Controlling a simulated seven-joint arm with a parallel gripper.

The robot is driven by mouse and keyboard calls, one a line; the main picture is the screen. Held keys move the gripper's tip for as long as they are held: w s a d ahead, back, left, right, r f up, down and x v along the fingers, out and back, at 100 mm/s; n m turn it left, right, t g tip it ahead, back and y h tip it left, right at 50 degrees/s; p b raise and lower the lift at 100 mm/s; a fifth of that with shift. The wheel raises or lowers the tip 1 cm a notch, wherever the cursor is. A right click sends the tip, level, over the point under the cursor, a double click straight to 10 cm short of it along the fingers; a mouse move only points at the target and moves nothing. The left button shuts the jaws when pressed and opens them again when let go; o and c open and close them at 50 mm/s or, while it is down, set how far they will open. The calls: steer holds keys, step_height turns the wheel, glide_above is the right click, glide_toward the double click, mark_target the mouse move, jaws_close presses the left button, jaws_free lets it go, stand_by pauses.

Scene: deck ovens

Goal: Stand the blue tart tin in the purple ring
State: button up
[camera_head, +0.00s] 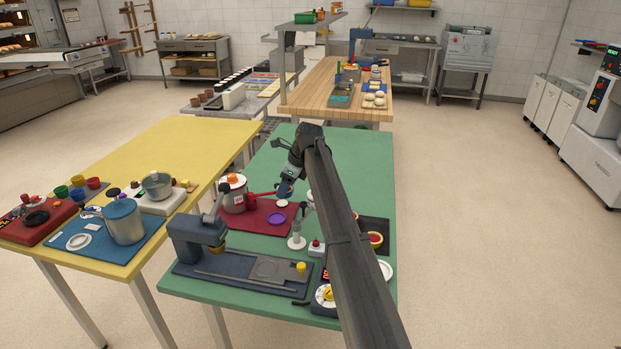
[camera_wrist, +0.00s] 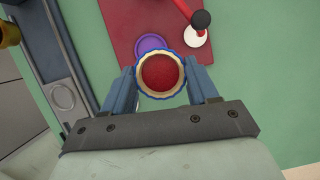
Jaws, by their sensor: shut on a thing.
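My gripper (camera_wrist: 161,76) is shut on the blue tart tin (camera_wrist: 142,89), with one finger on each side of its rim. The tin is round, with a blue fluted outside, a pale inner rim and a red inside. In the head view, my gripper (camera_head: 285,189) is over the red mat, and the tin is small and partly hidden there. The purple ring (camera_head: 276,218) lies flat on the red mat (camera_head: 252,217). In the wrist view, the purple ring (camera_wrist: 149,43) shows just beyond the tin, which overlaps its near edge in the picture. I cannot tell the tin's height above the mat.
A pot (camera_head: 233,196) with an orange knob stands at the mat's left. A blue press (camera_head: 196,240) with a long base stands in front. A white stand (camera_head: 296,242) is to the ring's right. A red-filled, yellow-rimmed dish (camera_head: 376,239) lies beyond my arm. The green table's far part is clear.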

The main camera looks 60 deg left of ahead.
steer(key=shift+s+d+x, duration=0.2)
steer(key=shift+d+x, duration=0.1)
steer(key=shift+x, duration=1.1)
steer(key=shift+s+d+x, duration=0.2)
steer(key=shift+d+x, duration=0.05)
steer(key=shift+x, duration=1.2)
steer(key=shift+s+d+x, duration=0.25)
steer(key=shift+d+x, duration=0.05)
steer(key=shift+x, duration=1.1)
steer(key=shift+f, duration=0.65)
steer(key=o, duration=0.8)
steer(key=shift+r, duration=0.1)
steer(key=v, duration=1)
steer(key=shift+w+r, duration=0.2)
steer(key=shift+r, duration=0.15)
steer(key=shift+d, duration=0.15)
